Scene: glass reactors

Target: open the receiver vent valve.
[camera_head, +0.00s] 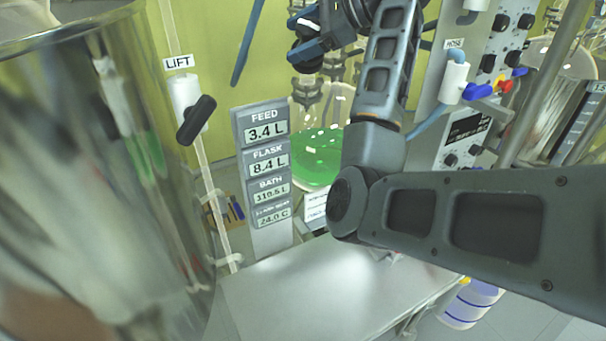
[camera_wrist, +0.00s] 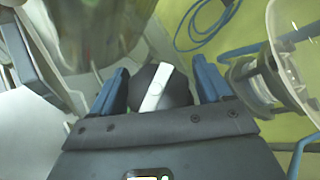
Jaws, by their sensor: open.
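A round black knob with a white bar (camera_wrist: 156,88) across it is in the wrist view. The bar is slightly tilted from the picture's upright. No label shows on it, so I cannot confirm that it is the receiver vent valve. My gripper (camera_wrist: 161,68) is open, with one blue finger on each side of the knob. Contact between the fingers and the knob cannot be told. In the head view my gripper (camera_head: 312,42) is at the top centre, partly cut off and dark.
A glass flask with green liquid (camera_head: 316,158) is below my gripper. A display post (camera_head: 262,165) stands left of it, beside a LIFT valve (camera_head: 190,108). A large glass vessel (camera_head: 100,180) fills the left. A HOSE valve (camera_head: 455,82) is at right. Blue tubing (camera_wrist: 205,25) lies beyond the knob.

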